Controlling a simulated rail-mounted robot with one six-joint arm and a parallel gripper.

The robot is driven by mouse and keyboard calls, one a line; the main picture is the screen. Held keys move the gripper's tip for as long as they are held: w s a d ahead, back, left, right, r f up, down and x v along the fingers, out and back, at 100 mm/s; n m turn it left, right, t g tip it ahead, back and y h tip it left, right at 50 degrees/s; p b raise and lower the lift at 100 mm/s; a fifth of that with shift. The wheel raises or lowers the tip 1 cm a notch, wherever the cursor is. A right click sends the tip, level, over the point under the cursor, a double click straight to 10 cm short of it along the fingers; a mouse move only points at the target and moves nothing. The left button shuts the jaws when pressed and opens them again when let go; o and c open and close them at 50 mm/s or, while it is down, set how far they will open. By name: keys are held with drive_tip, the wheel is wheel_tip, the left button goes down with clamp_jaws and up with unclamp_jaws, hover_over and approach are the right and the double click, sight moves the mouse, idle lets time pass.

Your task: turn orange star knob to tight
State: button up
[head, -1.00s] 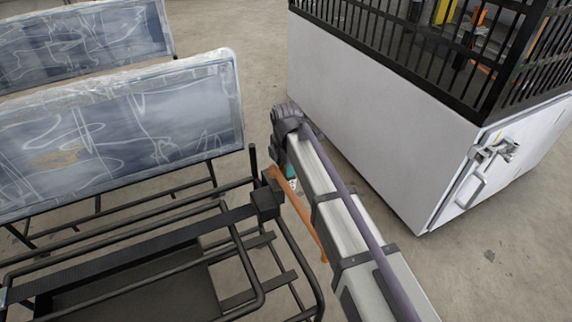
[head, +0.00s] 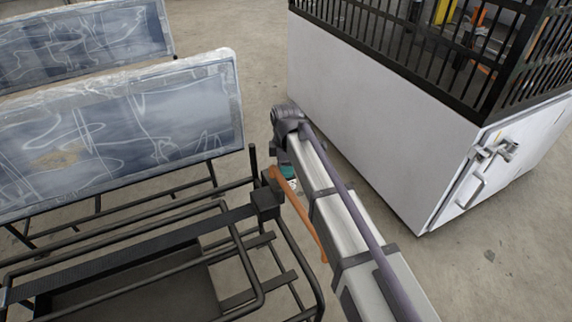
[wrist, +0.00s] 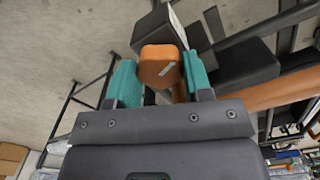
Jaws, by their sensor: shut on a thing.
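The orange star knob (wrist: 160,68) sits between the two teal fingers of my gripper (wrist: 159,62) in the wrist view. My gripper is shut on the knob. In the head view my gripper (head: 288,172) is partly hidden by my arm, beside the black block (head: 266,199) at the frame's corner. The knob itself cannot be made out there. An orange bar (head: 303,218) runs from that block under my arm; it also shows right of the knob in the wrist view (wrist: 275,92).
A black tubular frame (head: 150,245) fills the lower left. Film-wrapped panels (head: 120,135) stand behind it. A white cabinet with a black barred top (head: 390,120) stands to the right. Bare concrete floor (head: 235,50) lies between them.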

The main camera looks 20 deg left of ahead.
drive_tip(key=o, duration=0.9)
drive_tip(key=shift+o, duration=0.2)
